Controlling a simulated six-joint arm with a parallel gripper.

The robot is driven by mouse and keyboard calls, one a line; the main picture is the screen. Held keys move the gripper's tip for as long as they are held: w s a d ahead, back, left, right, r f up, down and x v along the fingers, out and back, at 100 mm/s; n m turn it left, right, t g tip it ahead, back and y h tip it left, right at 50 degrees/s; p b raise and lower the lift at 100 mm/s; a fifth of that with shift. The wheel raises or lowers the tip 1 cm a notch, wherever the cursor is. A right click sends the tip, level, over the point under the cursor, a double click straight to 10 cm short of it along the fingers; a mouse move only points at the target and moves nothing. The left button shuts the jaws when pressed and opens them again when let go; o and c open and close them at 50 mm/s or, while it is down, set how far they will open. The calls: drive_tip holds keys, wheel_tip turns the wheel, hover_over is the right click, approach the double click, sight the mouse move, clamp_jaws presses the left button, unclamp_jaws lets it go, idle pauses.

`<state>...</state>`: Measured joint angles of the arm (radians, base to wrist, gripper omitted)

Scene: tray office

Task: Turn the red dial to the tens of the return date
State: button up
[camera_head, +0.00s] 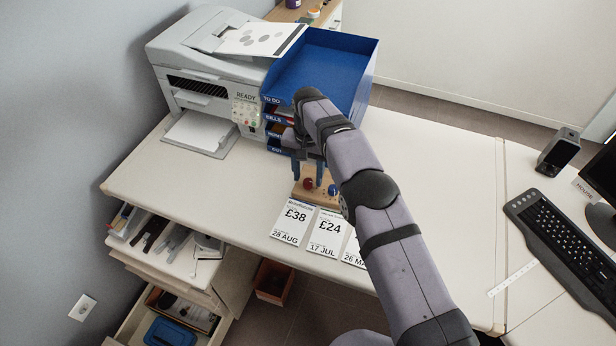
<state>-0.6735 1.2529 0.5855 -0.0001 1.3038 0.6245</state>
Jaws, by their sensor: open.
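A small wooden block (301,195) stands on the white desk, in front of the blue tray stack. A red dial (308,184) sits on its left part and a blue dial (332,190) on its right part. My gripper (308,172) points down just above and behind the red dial, with its fingers apart and nothing seen between them. I cannot tell whether it touches the dial. The dial's setting is too small to read. Three cards lie in front: £38 with 28 AUG (294,218), £24 with 17 JUL (326,232), and one partly hidden by my arm (353,252).
A printer (205,65) stands at the back left beside the blue tray stack (318,60), labelled TO DO and BILLS on its upper tiers. A keyboard (560,238) and a dark device (558,152) are on the right. Open drawers (160,250) sit below left. The desk's left front is clear.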

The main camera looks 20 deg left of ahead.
sight(309, 181)
drive_tip(key=shift+r, duration=3.1)
drive_tip(key=shift+d+r, duration=0.1)
drive_tip(key=shift+d, duration=0.05)
drive_tip(key=s+d+r+p, duration=0.2)
drive_tip(key=d+r, duration=0.2)
drive_tip(key=d, duration=0.7)
drive_tip(key=s+d+r+p, duration=0.1)
drive_tip(key=d+r, duration=0.4)
drive_tip(key=d, duration=0.7)
drive_tip(key=s+d+f+p, duration=0.1)
drive_tip(key=s+d, duration=0.6)
drive_tip(key=s, duration=0.3)
drive_tip(key=s+d+p, duration=0.1)
drive_tip(key=s+d, duration=0.6)
drive_tip(key=s, duration=0.4)
drive_tip(key=shift+s+f+m+p, duration=0.25)
drive_tip(key=shift+f+m+p, duration=0.05)
drive_tip(key=shift+f+p, duration=0.1)
